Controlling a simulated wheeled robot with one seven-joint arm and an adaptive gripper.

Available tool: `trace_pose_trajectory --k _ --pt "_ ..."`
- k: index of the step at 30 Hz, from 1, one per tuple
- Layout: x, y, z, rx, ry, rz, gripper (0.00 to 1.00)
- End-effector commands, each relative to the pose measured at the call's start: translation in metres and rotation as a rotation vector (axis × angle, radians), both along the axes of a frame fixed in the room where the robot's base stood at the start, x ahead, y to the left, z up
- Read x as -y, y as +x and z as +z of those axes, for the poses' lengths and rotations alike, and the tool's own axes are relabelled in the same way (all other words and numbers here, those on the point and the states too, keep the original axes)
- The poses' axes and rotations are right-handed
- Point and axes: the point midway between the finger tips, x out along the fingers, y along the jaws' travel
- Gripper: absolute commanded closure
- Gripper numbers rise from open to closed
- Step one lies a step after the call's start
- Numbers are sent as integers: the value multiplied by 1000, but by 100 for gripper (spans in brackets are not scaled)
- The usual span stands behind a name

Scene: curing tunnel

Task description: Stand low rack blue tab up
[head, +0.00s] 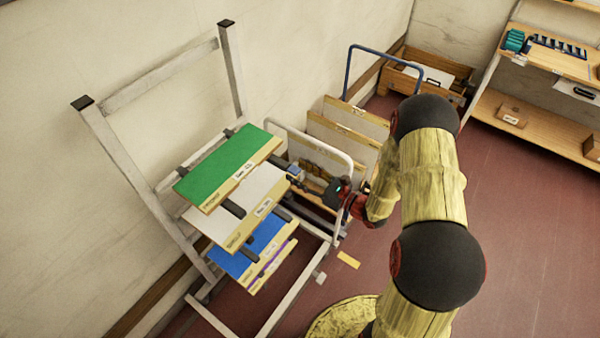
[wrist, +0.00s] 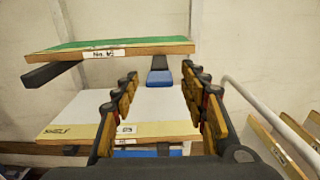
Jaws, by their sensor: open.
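The metal rack (head: 232,70) stands at the left against the wall, with green, white, blue and purple-edged boards on dark support arms. A blue tab (wrist: 161,78) on the end of a dark arm shows in the wrist view, below the green board's level and above the white board. It also appears in the head view (head: 294,169). It lies flat rather than upright. Lower tabs are mostly hidden.
The green board (head: 225,168) and white board (head: 236,205) jut out close to my gripper. A cart with a pale rail (head: 322,147) and upright panels (head: 345,130) stands right behind it. A yellow mark (head: 348,259) lies on the open red floor.

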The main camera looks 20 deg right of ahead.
Motion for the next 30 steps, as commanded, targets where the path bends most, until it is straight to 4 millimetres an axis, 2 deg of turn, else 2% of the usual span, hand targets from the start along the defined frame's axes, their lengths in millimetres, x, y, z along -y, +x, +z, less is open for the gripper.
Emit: trace_pose_trajectory --k 6,27,30 --pt "0 0 0 0 0 0 57" --pt "0 0 0 -1 1 0 97" --pt "0 0 0 -1 0 0 100"
